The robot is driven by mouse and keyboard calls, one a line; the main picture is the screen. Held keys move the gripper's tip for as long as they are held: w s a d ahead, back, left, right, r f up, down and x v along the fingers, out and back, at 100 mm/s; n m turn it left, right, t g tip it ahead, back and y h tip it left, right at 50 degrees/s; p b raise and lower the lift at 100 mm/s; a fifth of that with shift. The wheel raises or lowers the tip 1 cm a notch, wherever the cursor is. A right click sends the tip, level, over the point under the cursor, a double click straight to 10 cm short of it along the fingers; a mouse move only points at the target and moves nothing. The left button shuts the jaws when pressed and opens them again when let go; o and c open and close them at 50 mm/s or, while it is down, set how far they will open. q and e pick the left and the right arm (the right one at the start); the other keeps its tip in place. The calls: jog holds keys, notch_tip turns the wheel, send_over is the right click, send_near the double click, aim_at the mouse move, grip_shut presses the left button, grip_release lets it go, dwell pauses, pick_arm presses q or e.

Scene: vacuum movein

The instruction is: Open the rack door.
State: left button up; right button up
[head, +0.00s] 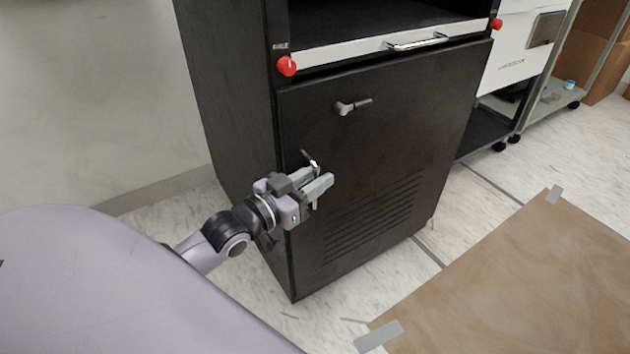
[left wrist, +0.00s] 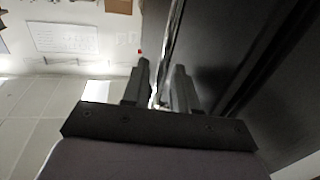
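The black rack (head: 228,120) stands in the middle of the head view. Its lower door (head: 380,150) looks closed, flush with the front. A thin silver handle (head: 309,158) is at the door's left edge. My left gripper (head: 324,181) is at this handle, and its fingers hide the handle's middle. In the left wrist view a blurred silver strip, seemingly the handle (left wrist: 174,32), runs between the two fingers (left wrist: 162,80). The fingers are a little apart; whether they press on the handle I cannot tell. My right gripper is in neither view.
A small latch (head: 347,107) is higher on the door. Above it is a white drawer front with a metal handle (head: 418,41) and red knobs (head: 287,66). A brown mat (head: 530,275) lies taped on the floor at right. Bare floor lies before the door.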

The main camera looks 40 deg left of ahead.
pick_arm(q)
jog(key=shift+w, duration=0.2)
grip_shut()
jog(key=shift+d, duration=0.2)
